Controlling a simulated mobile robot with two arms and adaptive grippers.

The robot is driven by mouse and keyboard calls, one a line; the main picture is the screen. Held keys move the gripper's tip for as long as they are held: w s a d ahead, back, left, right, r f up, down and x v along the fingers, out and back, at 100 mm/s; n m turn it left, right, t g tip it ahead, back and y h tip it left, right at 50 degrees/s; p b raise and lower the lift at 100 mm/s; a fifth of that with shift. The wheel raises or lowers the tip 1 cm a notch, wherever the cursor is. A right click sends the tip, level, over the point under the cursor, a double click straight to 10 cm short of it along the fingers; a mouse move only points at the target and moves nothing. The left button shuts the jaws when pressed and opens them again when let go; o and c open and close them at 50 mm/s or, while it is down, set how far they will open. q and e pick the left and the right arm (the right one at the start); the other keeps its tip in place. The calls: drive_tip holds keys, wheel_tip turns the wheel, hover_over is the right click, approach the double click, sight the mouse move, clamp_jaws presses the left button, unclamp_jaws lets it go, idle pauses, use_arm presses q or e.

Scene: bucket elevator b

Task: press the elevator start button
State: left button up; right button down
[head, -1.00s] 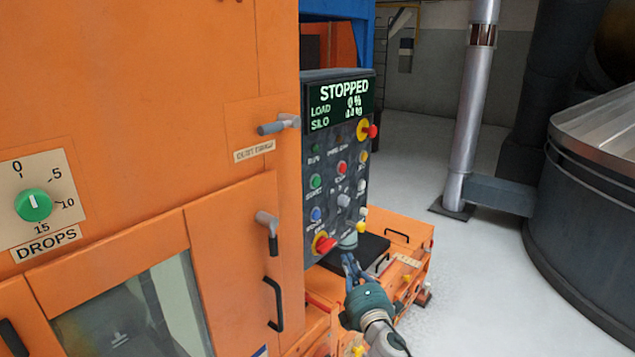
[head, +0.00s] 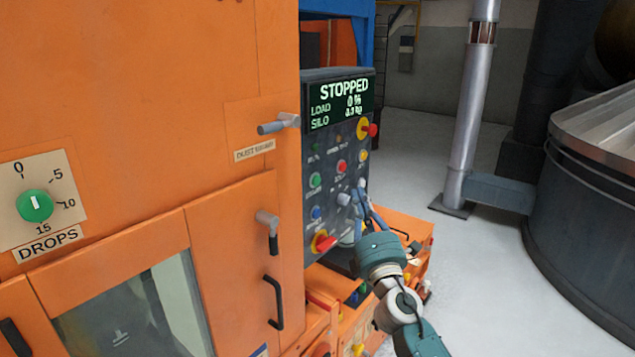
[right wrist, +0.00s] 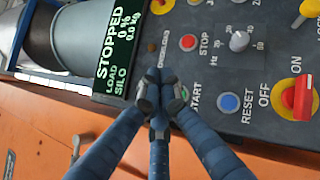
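The dark control panel (head: 333,205) stands beside the orange machine, with its display (head: 340,103) reading STOPPED. The green START button (head: 315,180) sits on the panel's left side, below the small green lamp. In the right wrist view the START button (right wrist: 184,91) is partly hidden behind the fingertips. My right gripper (head: 361,187) is in front of the panel's right side in the head view. In the right wrist view my right gripper (right wrist: 159,88) has its blue fingers drawn together, with nothing held. Contact with the panel cannot be told. My left gripper is not in view.
Near START are the red STOP button (right wrist: 188,42), blue RESET button (right wrist: 229,102), grey knob (right wrist: 239,41) and red-yellow OFF/ON switch (right wrist: 297,97). A red-yellow emergency knob (head: 370,131) is at the panel's upper right. Machine handles (head: 273,302) stick out at left.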

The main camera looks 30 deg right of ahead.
drive_tip(key=b, duration=0.2)
approach(321, 171)
drive_tip(key=d+r, duration=0.1)
drive_tip(key=d, duration=0.2)
drive_tip(key=shift+w+a+r, duration=0.15)
drive_tip(key=shift+w+a, duration=0.15)
drive_tip(key=shift+w, duration=0.3)
drive_tip(key=shift+w+a+r, duration=0.15)
drive_tip(key=shift+w+a, duration=0.15)
drive_tip(key=shift+w, duration=0.3)
drive_tip(key=shift+w+a, duration=0.2)
drive_tip(key=shift+w, duration=0.2)
drive_tip(key=shift+w+a+b, duration=0.1)
drive_tip(key=shift+w+b, duration=0.25)
drive_tip(key=shift+b, duration=0.05)
idle(0.8)
drive_tip(key=shift+s, duration=0.1)
drive_tip(key=shift+s+d, duration=0.3)
drive_tip(key=shift+s, duration=0.35)
drive_tip(key=shift+s+p, duration=0.1)
drive_tip(key=shift+p, duration=0.25)
